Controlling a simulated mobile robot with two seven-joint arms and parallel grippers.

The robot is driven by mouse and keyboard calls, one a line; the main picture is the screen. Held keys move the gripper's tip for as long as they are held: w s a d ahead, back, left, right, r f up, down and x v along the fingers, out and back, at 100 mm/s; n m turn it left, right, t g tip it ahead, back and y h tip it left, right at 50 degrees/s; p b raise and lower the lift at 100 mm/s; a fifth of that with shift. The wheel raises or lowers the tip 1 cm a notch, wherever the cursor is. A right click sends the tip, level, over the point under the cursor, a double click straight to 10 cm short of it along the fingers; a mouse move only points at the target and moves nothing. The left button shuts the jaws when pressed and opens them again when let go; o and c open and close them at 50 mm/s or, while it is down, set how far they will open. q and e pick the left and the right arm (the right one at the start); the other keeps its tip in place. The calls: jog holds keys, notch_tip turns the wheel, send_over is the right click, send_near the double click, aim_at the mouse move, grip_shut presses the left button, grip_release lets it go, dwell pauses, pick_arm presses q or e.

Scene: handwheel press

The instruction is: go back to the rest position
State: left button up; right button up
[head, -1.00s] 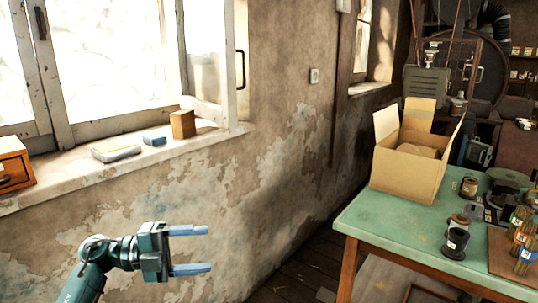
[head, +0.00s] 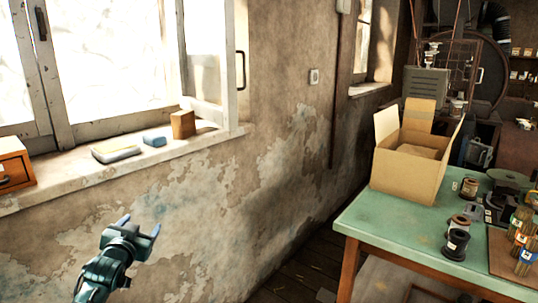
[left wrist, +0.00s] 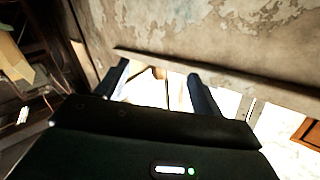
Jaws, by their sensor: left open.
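My left gripper (head: 141,226) is in the lower left of the head view, in front of the peeling wall and below the window sill. Its two blue fingers are apart and point up and away, with nothing between them. In the left wrist view the open fingers (left wrist: 160,84) show dark against the bright window and sill. My right gripper is in neither view.
The window sill (head: 60,185) holds a wooden drawer box (head: 14,163), a pale block (head: 116,152), a small blue block (head: 154,140) and a brown block (head: 183,124). At right, a green table (head: 385,220) carries an open cardboard box (head: 405,175) and several spools.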

pick_arm(q)
jog(key=s+d+f+g+h, duration=0.1)
jog(key=s+d+f, duration=0.4)
jog(key=s+f, duration=0.2)
jog(key=s+d+f+g+h, duration=0.1)
jog(key=s+d+f, duration=0.4)
jog(key=s, duration=0.6)
jog(key=s+d+f+g+h, duration=0.2)
jog(key=s+d+f, duration=0.3)
jog(key=s+f, duration=0.4)
jog(key=shift+s+d+m, duration=0.15)
jog(key=shift+d+m, duration=0.15)
jog(key=shift+m, duration=0.1)
jog(key=s+d, duration=0.1)
jog(key=s, duration=0.2)
jog(key=s+d+f+g, duration=0.1)
jog(key=s, duration=0.3)
jog(key=s+d+g, duration=0.1)
jog(key=s, duration=0.2)
jog(key=shift+s+d+f+n+h, duration=0.15)
jog(key=shift+s+d+n+h, duration=0.1)
jog(key=shift+d+n+h, duration=0.15)
jog(key=shift+c, duration=0.2)
